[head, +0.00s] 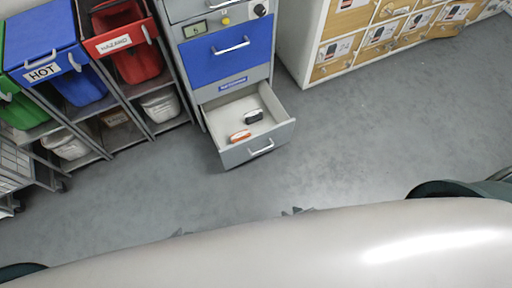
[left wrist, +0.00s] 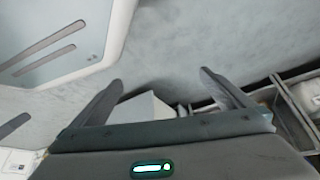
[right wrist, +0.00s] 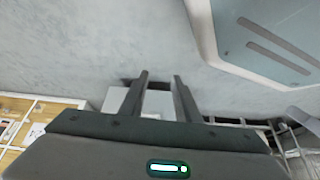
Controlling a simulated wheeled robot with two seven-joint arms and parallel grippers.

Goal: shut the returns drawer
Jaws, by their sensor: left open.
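The returns drawer (head: 258,146) is the lowest drawer of the grey cabinet in the head view, and it is pulled well out. An orange-and-white item (head: 240,136) and a dark item (head: 253,117) lie inside. Its front has a pale bar handle. My left gripper (head: 180,233) shows only as dark tips at the edge of my white body, apart from the drawer; its fingers are open and empty in the left wrist view (left wrist: 160,80). My right gripper (head: 297,211) also shows only its tips, below the drawer front and apart from it. Its fingers are partly open in the right wrist view (right wrist: 161,77).
The blue drawer (head: 228,55) above is shut. Left of the cabinet stand a red bin (head: 132,50), a blue bin (head: 60,50) and a green bin on a rack. Wooden lockers (head: 338,48) stand at the upper right. The grey floor (head: 370,130) before the drawer is clear.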

